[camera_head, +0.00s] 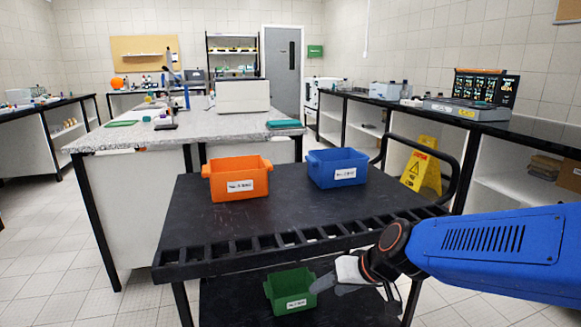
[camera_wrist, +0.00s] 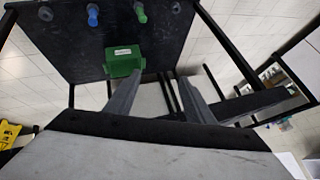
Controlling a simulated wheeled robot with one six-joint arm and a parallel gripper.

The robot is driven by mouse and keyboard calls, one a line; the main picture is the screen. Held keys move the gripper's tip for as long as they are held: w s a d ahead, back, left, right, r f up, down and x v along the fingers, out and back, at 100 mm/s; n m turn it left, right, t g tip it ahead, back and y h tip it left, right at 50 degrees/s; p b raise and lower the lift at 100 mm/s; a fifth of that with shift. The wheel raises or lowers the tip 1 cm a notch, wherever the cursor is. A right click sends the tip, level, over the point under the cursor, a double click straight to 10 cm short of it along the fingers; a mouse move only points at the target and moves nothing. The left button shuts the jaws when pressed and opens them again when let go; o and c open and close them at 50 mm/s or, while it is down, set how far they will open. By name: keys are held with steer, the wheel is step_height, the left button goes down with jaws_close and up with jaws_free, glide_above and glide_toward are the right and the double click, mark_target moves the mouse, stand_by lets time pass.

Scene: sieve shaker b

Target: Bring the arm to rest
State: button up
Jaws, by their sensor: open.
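My arm, with its blue link at the right of the head view, reaches in front of the black cart (camera_head: 285,200). My gripper (camera_head: 325,284) is low at the cart's front edge, beside the green bin (camera_head: 291,290) on the lower shelf. The wrist view shows my gripper (camera_wrist: 160,92) with its two grey fingers apart and nothing between them. The green bin also shows there (camera_wrist: 124,62), beyond the fingers; I cannot tell how far off it is.
An orange bin (camera_head: 237,184) and a blue bin (camera_head: 337,168) stand on the cart's top. A yellow floor sign (camera_head: 422,168) stands behind the cart at the right. A speckled-top bench (camera_head: 130,137) stands behind. Open floor (camera_head: 60,250) lies at the left.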

steer(key=s+d+r+m+h, duration=0.1)
steer(key=s+d+r+h, duration=0.1)
steer(key=s+d, duration=0.6)
steer(key=s+d+r+m+h, duration=0.1)
steer(key=s+d+r+h, duration=0.1)
steer(key=s+d, duration=0.7)
steer(key=shift+d+g+h, duration=0.3)
steer(key=shift+d+h, duration=0.4)
steer(key=shift+d, duration=0.3)
steer(key=shift+s, duration=0.1)
